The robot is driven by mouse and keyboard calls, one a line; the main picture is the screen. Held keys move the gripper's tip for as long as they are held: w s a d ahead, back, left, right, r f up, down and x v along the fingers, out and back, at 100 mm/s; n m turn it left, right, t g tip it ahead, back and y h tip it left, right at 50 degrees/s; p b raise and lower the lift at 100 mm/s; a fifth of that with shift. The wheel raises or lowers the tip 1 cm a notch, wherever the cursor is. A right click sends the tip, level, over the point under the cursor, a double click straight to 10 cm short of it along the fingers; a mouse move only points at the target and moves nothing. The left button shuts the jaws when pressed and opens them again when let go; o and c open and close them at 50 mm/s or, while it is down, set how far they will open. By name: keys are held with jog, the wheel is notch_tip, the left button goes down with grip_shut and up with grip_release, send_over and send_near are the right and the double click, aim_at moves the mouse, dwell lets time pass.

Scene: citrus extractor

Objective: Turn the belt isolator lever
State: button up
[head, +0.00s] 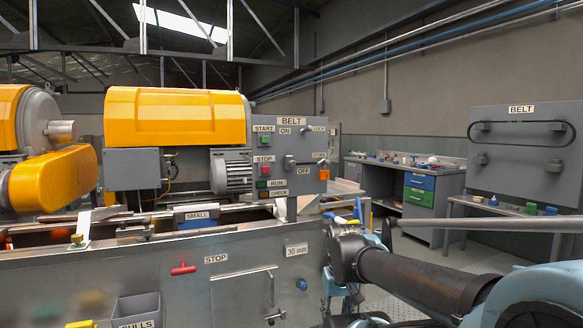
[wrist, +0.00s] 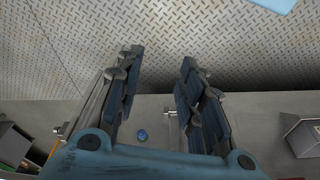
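The belt control panel (head: 307,150) stands on the machine in the head view, marked BELT. A small dark lever (head: 290,163) sits on it between the ON and OFF labels, nearer OFF; its exact angle is too small to tell. My gripper (wrist: 158,68) is open and empty in the wrist view, its two blue-grey fingers well apart. In the head view my arm comes in from the lower right, and its end is in front of the machine's right end, below and right of the panel. The lever does not show in the wrist view.
The panel also carries green and red buttons and an orange block (head: 324,174). Below are a red handle (head: 183,269), a blue knob (head: 301,284) and a grey bin (head: 137,307). Another BELT board (head: 522,150) stands at right.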

jog(key=shift+a, duration=0.2)
jog(key=w+a+r+m+y, duration=0.1)
jog(key=w+a+r+y, duration=0.15)
jog(key=w+r, duration=0.2)
jog(key=w+a+r+m+y, duration=0.1)
jog(key=w+a+r+y, duration=0.15)
jog(key=r, duration=0.35)
jog(key=m+t+y, duration=0.5)
jog(key=y, duration=0.5)
send_near(312, 162)
jog(key=x, duration=1.1)
jog(key=shift+w+a+f, duration=0.1)
jog(key=shift+a+f, duration=0.05)
jog(key=shift+a, duration=0.2)
